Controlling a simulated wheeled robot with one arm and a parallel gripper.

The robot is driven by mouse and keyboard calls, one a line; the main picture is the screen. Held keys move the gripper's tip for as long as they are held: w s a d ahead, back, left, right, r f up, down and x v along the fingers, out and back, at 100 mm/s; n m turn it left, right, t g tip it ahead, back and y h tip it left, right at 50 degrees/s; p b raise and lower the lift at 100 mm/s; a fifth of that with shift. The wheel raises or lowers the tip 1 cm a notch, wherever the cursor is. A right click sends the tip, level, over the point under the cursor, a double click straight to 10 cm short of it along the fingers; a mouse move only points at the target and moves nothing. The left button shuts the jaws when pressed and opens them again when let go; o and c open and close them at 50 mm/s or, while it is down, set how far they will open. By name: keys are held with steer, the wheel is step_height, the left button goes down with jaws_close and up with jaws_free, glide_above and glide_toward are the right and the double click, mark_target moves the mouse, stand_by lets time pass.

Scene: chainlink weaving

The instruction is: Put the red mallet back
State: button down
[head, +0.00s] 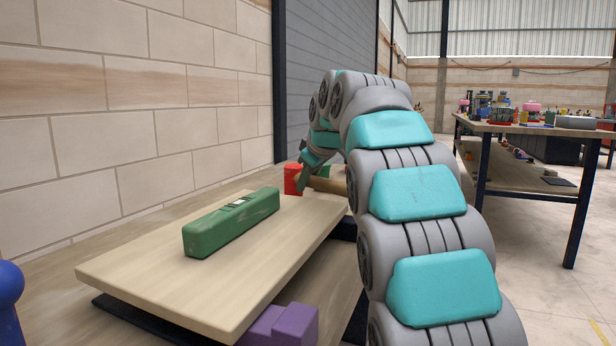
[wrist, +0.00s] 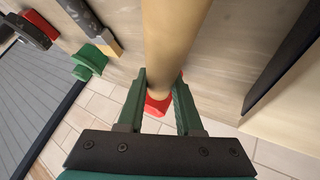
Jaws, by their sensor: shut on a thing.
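The red mallet has a red head (head: 292,179) and a tan wooden handle (head: 326,185). In the head view it is beyond the far end of the wooden board, with the handle extending right from the head, partly hidden by my arm. My gripper (head: 308,175) is shut on the mallet near the head. In the wrist view the handle (wrist: 175,40) runs up between the green fingers of my gripper (wrist: 160,82), and the red head (wrist: 158,105) shows between them. Whether the mallet touches the surface below, I cannot tell.
A green box (head: 232,222) lies on the raised wooden board (head: 150,270). A purple block (head: 282,326) sits at its front. A brick wall (head: 140,110) rises at the left. A tool-covered table (head: 490,127) stands at the right. The wrist view shows a green knobbed object (wrist: 90,62).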

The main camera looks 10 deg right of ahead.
mark_target(311, 180)
steer(key=shift+f, duration=0.45)
steer(key=shift+f+b, duration=0.5)
steer(key=c, duration=0.5)
jaws_free()
steer(key=shift+p+v, duration=0.35)
steer(key=shift+v, duration=3.55)
